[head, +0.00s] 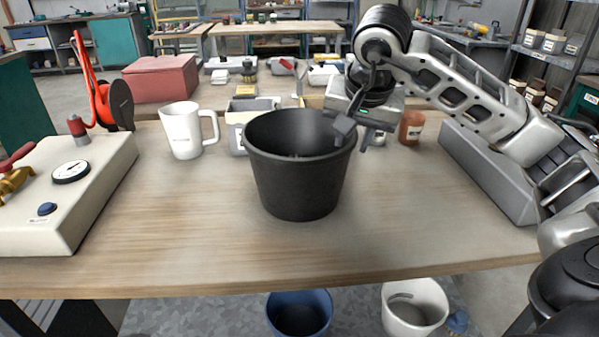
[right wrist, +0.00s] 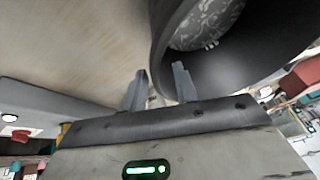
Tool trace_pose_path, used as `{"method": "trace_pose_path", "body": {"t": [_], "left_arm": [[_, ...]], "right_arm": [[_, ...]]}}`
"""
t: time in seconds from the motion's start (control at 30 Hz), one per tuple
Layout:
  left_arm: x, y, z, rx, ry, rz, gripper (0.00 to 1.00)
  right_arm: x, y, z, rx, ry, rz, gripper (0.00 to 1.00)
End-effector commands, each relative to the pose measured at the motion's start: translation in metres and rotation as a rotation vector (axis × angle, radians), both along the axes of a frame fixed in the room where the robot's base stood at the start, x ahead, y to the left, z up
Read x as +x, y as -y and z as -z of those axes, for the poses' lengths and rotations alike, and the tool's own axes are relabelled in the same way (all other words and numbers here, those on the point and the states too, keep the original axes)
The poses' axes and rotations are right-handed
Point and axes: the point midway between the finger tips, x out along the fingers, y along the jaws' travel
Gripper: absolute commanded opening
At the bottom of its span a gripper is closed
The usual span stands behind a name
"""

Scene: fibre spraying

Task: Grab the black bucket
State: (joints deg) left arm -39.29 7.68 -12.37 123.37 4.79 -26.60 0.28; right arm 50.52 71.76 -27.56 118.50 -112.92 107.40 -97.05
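The black bucket (head: 298,180) stands upright on the wooden table, near the middle of the head view. It also shows in the right wrist view (right wrist: 240,65), where I look into its dark inside and see a mottled grey patch. My right gripper (head: 357,134) is at the bucket's right rim, its fingers pointing down. In the right wrist view the fingers (right wrist: 159,80) are apart, one on the inner side of the rim and one on the outer side, with gaps beside the wall. The bucket rests on the table. My left gripper is out of view.
On the wooden table (head: 400,235), a white mug (head: 182,132) and a small bin (head: 240,119) stand behind the bucket to the left. A gauge box (head: 100,180) is at left. A brown jar (head: 411,128) and grey tray (head: 480,165) are at right. The table's front is clear.

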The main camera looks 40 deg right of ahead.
Motion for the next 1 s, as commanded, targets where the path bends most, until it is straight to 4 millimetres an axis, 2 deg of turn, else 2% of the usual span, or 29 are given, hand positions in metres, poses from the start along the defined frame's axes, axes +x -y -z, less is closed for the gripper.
{"method": "trace_pose_path", "body": {"t": [0.03,0.2,0.5,0.53,0.63,1.0], "left_arm": [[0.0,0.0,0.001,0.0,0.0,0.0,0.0],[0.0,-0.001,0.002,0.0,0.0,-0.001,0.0],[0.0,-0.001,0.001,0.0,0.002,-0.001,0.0],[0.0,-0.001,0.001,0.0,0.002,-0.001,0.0],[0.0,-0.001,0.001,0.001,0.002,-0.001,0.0],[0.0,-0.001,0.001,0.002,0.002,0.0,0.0]], "right_arm": [[0.003,0.001,0.01,0.0,-0.006,0.0,0.3],[0.012,0.005,0.031,0.001,-0.005,0.0,0.3],[0.015,0.007,0.037,0.0,-0.001,-0.001,0.3],[0.015,0.007,0.037,0.0,-0.001,-0.001,0.27],[0.015,0.007,0.036,0.0,-0.001,-0.001,0.0],[0.015,0.007,0.036,0.003,0.002,0.0,0.0]]}}
